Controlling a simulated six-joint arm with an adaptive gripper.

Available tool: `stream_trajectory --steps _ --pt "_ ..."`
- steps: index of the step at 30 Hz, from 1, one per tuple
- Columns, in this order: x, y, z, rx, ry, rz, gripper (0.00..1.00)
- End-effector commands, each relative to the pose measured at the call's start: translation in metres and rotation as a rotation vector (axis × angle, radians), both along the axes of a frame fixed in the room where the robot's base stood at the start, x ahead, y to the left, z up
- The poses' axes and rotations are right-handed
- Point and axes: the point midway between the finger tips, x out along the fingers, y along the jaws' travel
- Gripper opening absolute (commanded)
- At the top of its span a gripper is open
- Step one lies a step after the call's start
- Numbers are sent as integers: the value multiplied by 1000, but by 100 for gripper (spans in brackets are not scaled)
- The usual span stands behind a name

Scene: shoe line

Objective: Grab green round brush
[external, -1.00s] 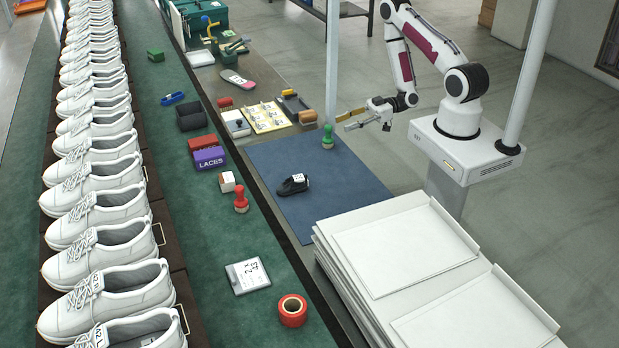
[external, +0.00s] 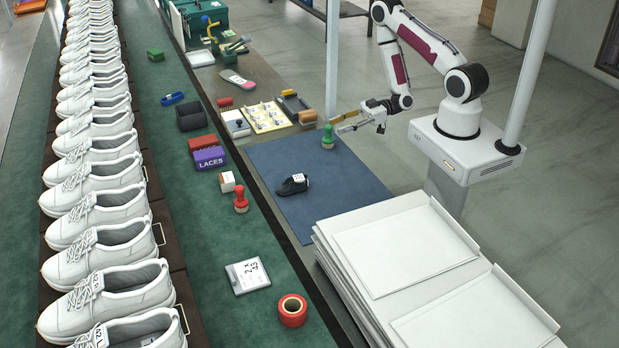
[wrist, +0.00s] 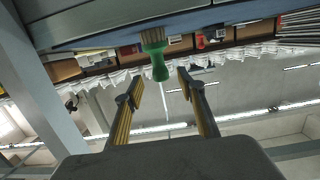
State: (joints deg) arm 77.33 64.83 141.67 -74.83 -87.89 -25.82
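The green round brush (external: 328,138) stands upright at the far right part of the blue mat (external: 325,180). My gripper (external: 336,125) is open and level, its two fingers pointing left, right beside the brush's green handle. In the wrist view the picture is upside down; the green brush (wrist: 157,62) shows with its pale bristle end on the mat. Its handle lies between and just beyond the fingertips of my gripper (wrist: 158,84), with a gap on both sides. I see no contact.
A small dark object (external: 291,185) with a white label lies on the mat. A brown block (external: 308,117) and a dark tray (external: 291,102) lie behind the brush. White sheets (external: 405,245) are stacked in front.

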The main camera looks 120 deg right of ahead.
Motion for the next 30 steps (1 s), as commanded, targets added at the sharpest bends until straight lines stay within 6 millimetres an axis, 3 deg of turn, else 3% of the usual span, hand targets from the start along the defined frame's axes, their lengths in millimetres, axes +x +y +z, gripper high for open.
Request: stream_trajectory --steps 14,30 --pt "6 1 -2 0 -1 3 39" --pt "43 0 -11 -1 0 2 39"
